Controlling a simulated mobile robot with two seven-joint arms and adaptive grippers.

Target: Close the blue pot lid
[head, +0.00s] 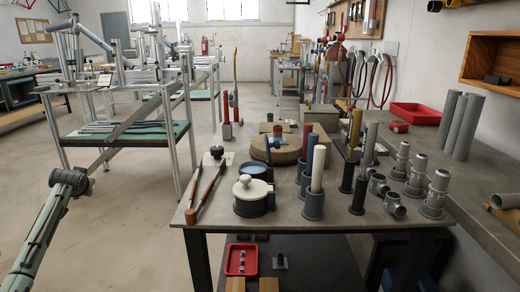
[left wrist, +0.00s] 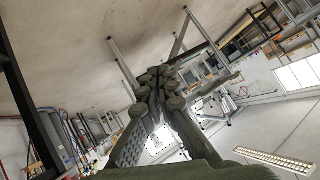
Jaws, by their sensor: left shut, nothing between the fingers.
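A blue pot (head: 253,171) stands on the grey workbench. A dark blue upright piece (head: 268,150) rises at its back right; I cannot tell if it is its raised lid. In front of it is a dark grey pot (head: 253,204) with a white knobbed lid (head: 253,186) seated on it. My left gripper (left wrist: 158,80) is shut and empty in the left wrist view, pointing away from the bench at the room. My left arm shows at the left edge of the head view, well apart from the pots. My right gripper is not in view.
Brown-handled tools (head: 211,187) lie left of the pots. Grey holders with upright rods (head: 315,185) and pipe fittings (head: 437,190) crowd the right side. A round wooden block (head: 277,149) sits behind. Open floor (head: 125,225) lies between my left arm and the bench.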

